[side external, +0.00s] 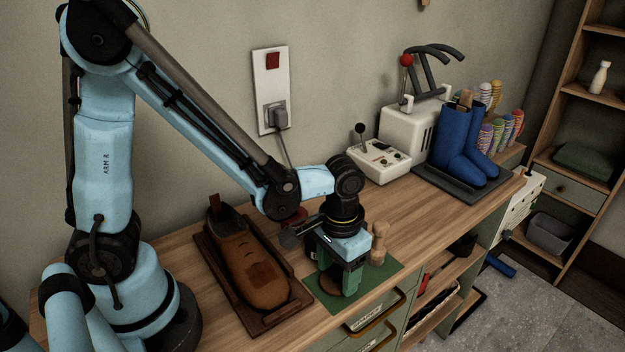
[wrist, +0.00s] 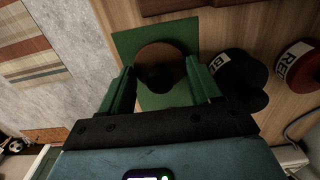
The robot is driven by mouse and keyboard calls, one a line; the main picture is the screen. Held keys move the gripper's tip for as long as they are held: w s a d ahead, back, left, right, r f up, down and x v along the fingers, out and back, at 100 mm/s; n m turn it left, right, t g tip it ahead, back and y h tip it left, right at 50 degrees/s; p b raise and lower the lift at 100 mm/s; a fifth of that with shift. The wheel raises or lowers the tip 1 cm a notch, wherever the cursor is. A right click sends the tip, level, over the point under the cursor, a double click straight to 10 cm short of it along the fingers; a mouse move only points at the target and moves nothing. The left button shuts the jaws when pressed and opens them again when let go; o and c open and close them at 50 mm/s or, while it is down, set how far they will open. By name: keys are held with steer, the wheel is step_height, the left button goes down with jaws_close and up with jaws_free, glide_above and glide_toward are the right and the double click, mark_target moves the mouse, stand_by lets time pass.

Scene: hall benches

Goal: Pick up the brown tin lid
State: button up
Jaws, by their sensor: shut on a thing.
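The brown tin lid (wrist: 160,67) is a dark brown disc between my gripper's two green fingers in the wrist view. In the side view the lid (side external: 329,287) shows low between the fingers, over the green mat (side external: 385,277), partly hidden by the near finger. My gripper (side external: 338,284) points down and is shut on the lid. The mat also shows around the lid in the wrist view (wrist: 127,43). I cannot tell whether the lid touches the mat.
A wooden peg-shaped piece (side external: 378,243) stands close right of my gripper. A brown shoe (side external: 247,262) lies in a wooden tray to the left. In the wrist view, a black labelled tin (wrist: 238,72) and a red one (wrist: 300,65) are to the right. Blue boots (side external: 460,145) stand farther back.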

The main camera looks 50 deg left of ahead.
steer(key=r, duration=0.4)
steer(key=shift+s+d, duration=0.25)
steer(key=s+d+r, duration=0.6)
steer(key=s+d, duration=0.1)
steer(key=s, duration=0.1)
step_height(320, 180, up, 6)
steer(key=n, duration=0.6)
glide_above(337, 271)
steer(key=w+a, duration=0.3)
steer(key=a, duration=0.4)
steer(key=a+n, duration=0.6)
steer(key=a, duration=1.4)
steer(key=shift+a+f, duration=0.15)
steer(key=shift+f, duration=3.05)
steer(key=shift+a+f, duration=0.1)
steer(key=shift+f, duration=3.05)
steer(key=shift+f, duration=0.15)
